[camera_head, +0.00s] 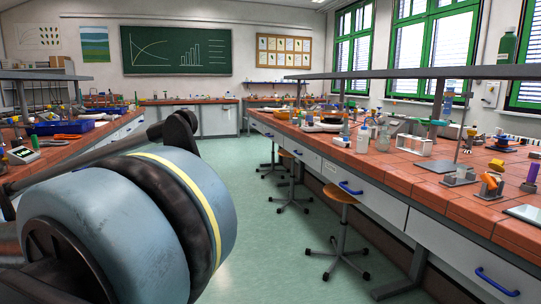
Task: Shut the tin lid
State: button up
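I cannot make out a tin or its lid for certain among the small things on the benches. The right bench carries many small items, too small to name surely at this distance. My arm fills the lower left of the head view, large and close, with blue-grey links and a yellow ring. It hides part of the left bench and the floor. My gripper does not show, so I cannot see its fingers or whether it holds anything.
The tiled right bench (420,177) has drawers with blue handles and a raised shelf (430,72). Stools (340,196) stand along its front. The left bench (75,150) holds a blue tray (60,127). The green aisle floor (262,225) between is clear.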

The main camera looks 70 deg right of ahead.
aim_at(496, 165)
jog(key=z, duration=3.7)
jog(key=i, duration=0.8)
jog(key=z, duration=0.05)
